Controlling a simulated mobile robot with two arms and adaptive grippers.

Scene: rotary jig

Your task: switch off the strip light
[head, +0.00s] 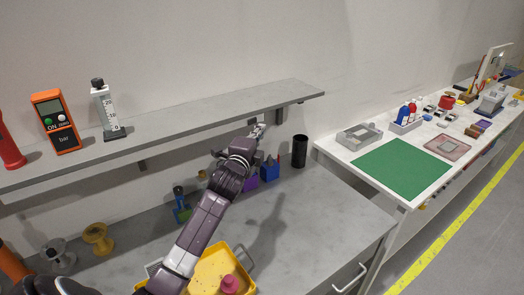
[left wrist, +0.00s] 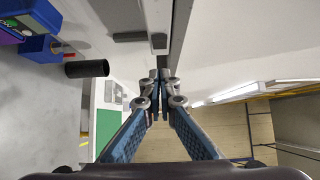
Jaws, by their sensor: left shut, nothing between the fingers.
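My left gripper (head: 260,130) is raised to the underside of the grey wall shelf (head: 210,116), near the shelf's right part. In the left wrist view its fingers (left wrist: 162,75) are together with nothing between them. Just beyond the fingertips, a pale narrow bar (left wrist: 158,15) with a small dark end piece (left wrist: 159,43) runs along the shelf; it may be the strip light, but I cannot tell whether it is lit. A switch cannot be made out. The fingertips look close to the end piece; contact cannot be judged. My right gripper is not in view.
Below are a black cup (head: 300,151), a blue block (head: 269,171) and a yellow tray (head: 240,256). The worktop's right part is clear. A side table holds a green mat (head: 403,168).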

